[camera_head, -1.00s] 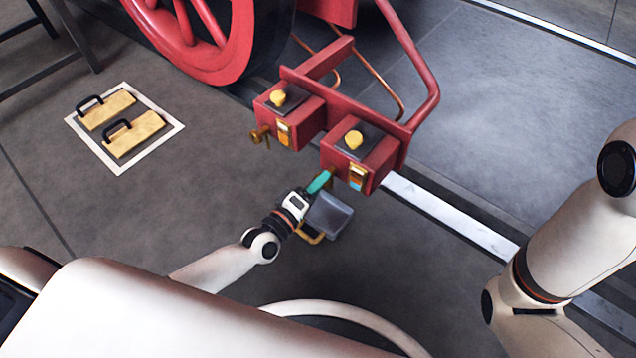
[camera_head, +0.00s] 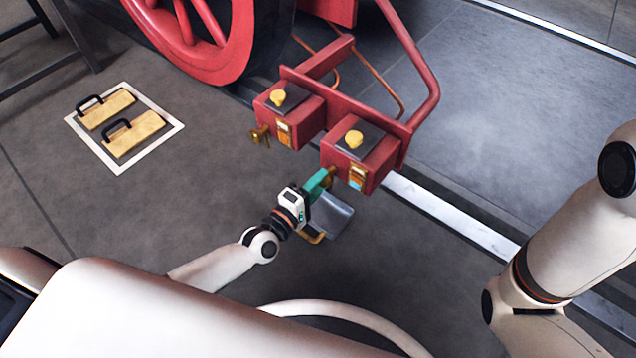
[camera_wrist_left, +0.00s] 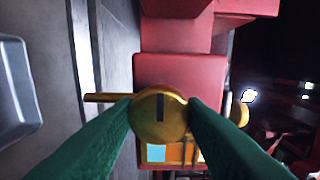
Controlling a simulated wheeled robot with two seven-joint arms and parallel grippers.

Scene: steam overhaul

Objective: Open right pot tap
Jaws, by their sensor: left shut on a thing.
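The right pot is a red box (camera_head: 341,158) with a yellow knob (camera_head: 353,139) on its dark lid and a small window (camera_head: 357,178) showing light blue at the bottom. Its brass tap (camera_head: 333,171) sticks out on the near side and is mostly hidden by my gripper in the head view. In the left wrist view the tap (camera_wrist_left: 160,117) is a round brass face with a dark upright slot and a pin pointing left. My left gripper (camera_head: 321,182) is shut on the tap, its green fingers (camera_wrist_left: 158,112) on either side of it. My right gripper is out of view.
A grey tray (camera_head: 334,217) with a yellow handle lies below my left gripper. The left red pot (camera_head: 305,115) with its own brass tap (camera_head: 260,135) stands close by. Two yellow blocks with black handles (camera_head: 134,133) lie on a white-edged square. A pale rail runs behind the pots.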

